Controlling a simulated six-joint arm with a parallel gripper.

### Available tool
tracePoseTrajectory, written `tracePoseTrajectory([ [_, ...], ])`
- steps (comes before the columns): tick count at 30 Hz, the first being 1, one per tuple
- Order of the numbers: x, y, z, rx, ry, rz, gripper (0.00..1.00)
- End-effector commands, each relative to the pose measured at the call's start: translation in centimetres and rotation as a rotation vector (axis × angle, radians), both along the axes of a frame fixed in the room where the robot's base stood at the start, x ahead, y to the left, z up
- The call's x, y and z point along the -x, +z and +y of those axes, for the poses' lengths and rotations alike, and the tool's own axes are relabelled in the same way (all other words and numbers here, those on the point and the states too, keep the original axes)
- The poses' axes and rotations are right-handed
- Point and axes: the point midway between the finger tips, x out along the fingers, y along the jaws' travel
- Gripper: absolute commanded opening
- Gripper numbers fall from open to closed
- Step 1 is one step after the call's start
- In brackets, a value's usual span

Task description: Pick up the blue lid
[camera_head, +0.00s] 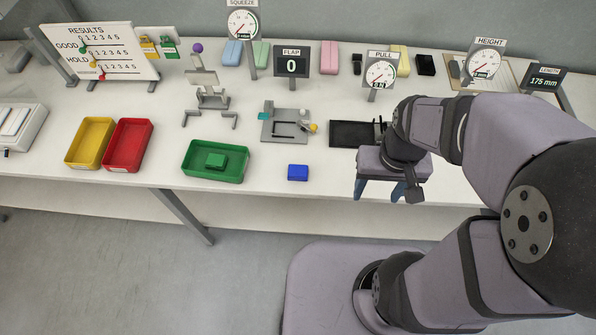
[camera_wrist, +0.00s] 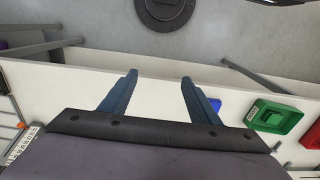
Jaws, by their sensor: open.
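The blue lid (camera_head: 298,173) is a small blue block lying flat near the front edge of the table, just right of the green tray. In the wrist view the blue lid (camera_wrist: 215,104) shows only in part, behind my right-hand finger. My gripper (camera_head: 385,190) is at the table's front edge, to the right of the lid and apart from it. Its two blue fingers point down, spread apart and empty. In the wrist view my gripper (camera_wrist: 160,80) has open fingers with only the white table edge and floor beyond them.
A green tray (camera_head: 190,168) with a green block (camera_head: 216,160) stands left of the lid. Red (camera_head: 148,128) and yellow (camera_head: 72,150) trays stand farther left. A grey fixture (camera_head: 272,132) stands behind the lid. A black tray (camera_head: 340,140) lies behind my gripper. The table between lid and gripper is clear.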

Motion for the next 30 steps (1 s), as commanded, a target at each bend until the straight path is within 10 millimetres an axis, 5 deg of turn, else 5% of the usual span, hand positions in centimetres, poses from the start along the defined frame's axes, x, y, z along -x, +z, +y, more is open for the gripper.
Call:
tracePoseTrajectory([
  [8,0.2,-2.2,1.4,-0.097,-0.195,0.138,0.56],
  [14,-0.6,-5.1,4.5,-0.276,-0.521,0.362,0.56],
  [21,-4.5,-8.2,8.3,-0.545,-0.935,0.641,0.56],
  [30,-10.5,-10.9,9.5,-0.832,-1.283,0.862,0.56],
])
